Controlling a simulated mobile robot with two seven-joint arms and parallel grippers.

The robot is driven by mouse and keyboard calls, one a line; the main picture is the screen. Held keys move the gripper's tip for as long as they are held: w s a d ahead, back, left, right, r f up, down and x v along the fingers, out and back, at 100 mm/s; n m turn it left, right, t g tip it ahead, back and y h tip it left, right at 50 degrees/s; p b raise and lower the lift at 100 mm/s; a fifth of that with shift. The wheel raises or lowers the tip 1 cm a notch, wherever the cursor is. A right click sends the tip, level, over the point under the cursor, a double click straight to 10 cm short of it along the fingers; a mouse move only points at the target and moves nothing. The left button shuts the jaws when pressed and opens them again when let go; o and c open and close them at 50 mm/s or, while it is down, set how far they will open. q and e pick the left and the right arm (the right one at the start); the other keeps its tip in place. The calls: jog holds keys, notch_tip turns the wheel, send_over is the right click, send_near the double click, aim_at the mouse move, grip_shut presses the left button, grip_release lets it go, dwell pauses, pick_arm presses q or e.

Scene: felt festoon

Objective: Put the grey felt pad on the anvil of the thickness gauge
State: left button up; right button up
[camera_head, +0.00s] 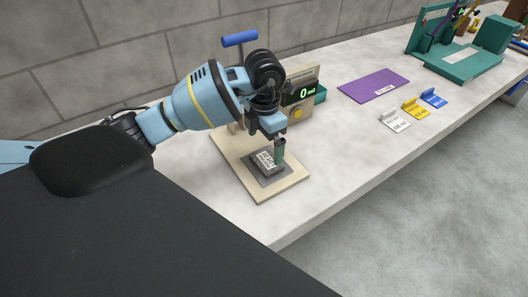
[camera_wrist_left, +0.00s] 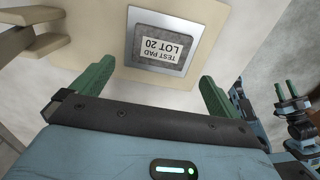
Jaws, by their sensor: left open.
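The grey felt pad (camera_head: 262,169) has a white "TEST PAD LOT 20" label. It lies flat on the square grey anvil (camera_head: 271,181) of the thickness gauge, with anvil rim showing around it. In the left wrist view the pad (camera_wrist_left: 163,69) sits within the lighter anvil border (camera_wrist_left: 130,40). My left gripper (camera_head: 279,153) is open and empty, its green fingers apart close by the pad; contact cannot be told. Its fingers also show in the wrist view (camera_wrist_left: 156,86). My right gripper (camera_wrist_left: 287,91) shows small there, fingers apart, away from the pad.
The gauge's beige base (camera_head: 281,191) carries a display (camera_head: 303,92) reading 0 mil; a blue handle (camera_head: 239,39) stands behind. The bench front is clear.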

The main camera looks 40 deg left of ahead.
pick_arm(q)
notch_tip(320, 180, up, 6)
jog(key=shift+f, duration=0.1)
dwell(1.0)
